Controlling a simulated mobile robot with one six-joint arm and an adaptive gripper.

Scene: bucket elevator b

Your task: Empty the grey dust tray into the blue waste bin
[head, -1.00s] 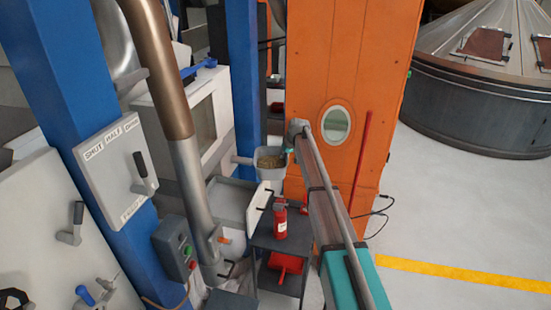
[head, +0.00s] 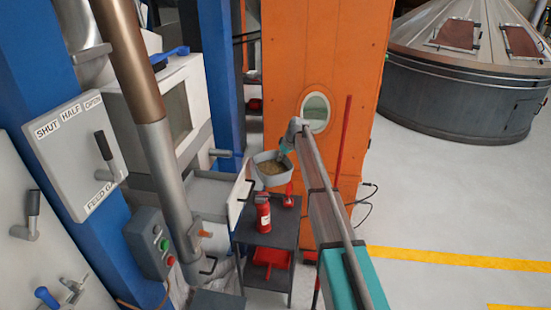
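The grey dust tray (head: 258,178) is held in the air in the middle of the head view, with a brownish, grainy load in it. It looks about level. My gripper (head: 284,149) is at the tray's upper right rim, with its teal fingertips on that rim. The gripper is small here, but it appears shut on the tray. The blue waste bin does not show in this view.
A dark cart (head: 270,234) below the tray carries a red extinguisher (head: 263,212) and a red container (head: 270,258). The orange column (head: 300,60) stands close behind. Open floor (head: 440,200) lies to the right.

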